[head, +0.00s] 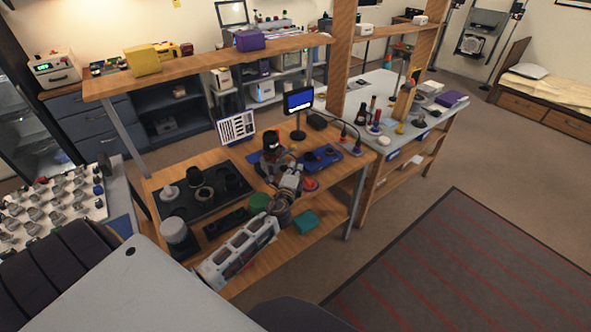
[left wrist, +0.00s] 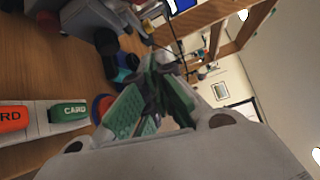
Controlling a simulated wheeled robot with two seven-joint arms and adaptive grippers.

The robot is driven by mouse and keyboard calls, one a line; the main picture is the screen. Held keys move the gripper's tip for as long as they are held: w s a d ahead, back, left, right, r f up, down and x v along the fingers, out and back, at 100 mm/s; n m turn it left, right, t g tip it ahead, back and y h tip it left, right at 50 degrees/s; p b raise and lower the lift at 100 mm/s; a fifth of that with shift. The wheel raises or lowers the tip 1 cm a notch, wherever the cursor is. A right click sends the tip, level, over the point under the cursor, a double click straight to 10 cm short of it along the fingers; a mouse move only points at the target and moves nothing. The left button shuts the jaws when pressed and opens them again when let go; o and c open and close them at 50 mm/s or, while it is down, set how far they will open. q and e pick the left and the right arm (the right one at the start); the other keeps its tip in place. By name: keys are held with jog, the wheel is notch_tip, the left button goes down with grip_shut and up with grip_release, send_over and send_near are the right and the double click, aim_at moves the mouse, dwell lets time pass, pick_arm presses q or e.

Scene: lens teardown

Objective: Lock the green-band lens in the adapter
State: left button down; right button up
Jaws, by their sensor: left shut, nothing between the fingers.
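My left gripper (head: 280,166) reaches over the wooden bench, beside a dark upright cylinder with a little red on it (head: 270,140). In the left wrist view its green-padded fingers (left wrist: 155,85) are shut with nothing between them. A black round body (left wrist: 106,42) with blue below it stands beyond the fingers in that view. I cannot tell which piece is the green-band lens or the adapter; no green band shows clearly. A dark tray (head: 178,212) on the bench's left holds several dark rings and cylinders. My right gripper is not in view.
A blue mat (head: 338,153) with dark parts lies right of the gripper. A small screen (head: 298,101) and a white chart (head: 237,129) stand behind. A teal box (head: 307,222) lies near the front edge. Wooden posts and a shelf (head: 200,66) rise behind the bench.

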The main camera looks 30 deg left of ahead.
pick_arm(q)
jog(key=shift+s+a+f, duration=0.1)
jog(key=shift+s, duration=0.3)
jog(key=b+v, duration=0.1)
jog(key=v, duration=0.7)
jog(key=shift+s, duration=0.3)
jog(key=shift+a, duration=0.15)
jog(key=shift+s, duration=0.1)
dwell(0.3)
